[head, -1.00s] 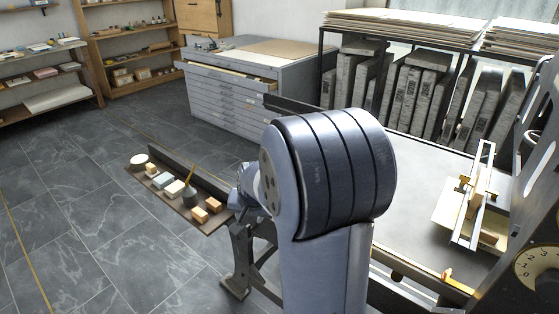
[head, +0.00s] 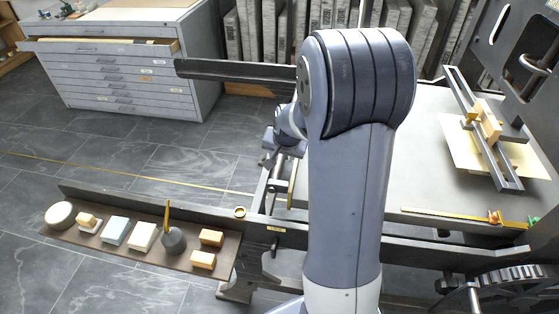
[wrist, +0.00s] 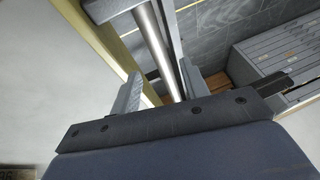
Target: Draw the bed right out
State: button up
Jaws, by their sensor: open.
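The press bed (head: 425,180) is a broad grey flat slab on the right in the head view, partly hidden behind my arm. A round steel bar (wrist: 150,35), apparently a handle at the bed's end, shows in the wrist view. My gripper (wrist: 160,70) is open, with one finger on each side of the bar's near part. I cannot tell whether either finger touches it. In the head view my gripper (head: 276,145) is small and mostly hidden by my arm, at the bed's left end.
A ledge (head: 150,205) with blocks and a dark pot sticks out left of the press. A grey drawer cabinet (head: 130,70) stands behind, one drawer partly open. A frame (head: 485,130) lies over paper on the bed. A geared wheel (head: 500,292) is at lower right. The floor at left is clear.

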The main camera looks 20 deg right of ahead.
aim_at(279, 162)
jog(key=shift+x, duration=2.75)
grip_shut()
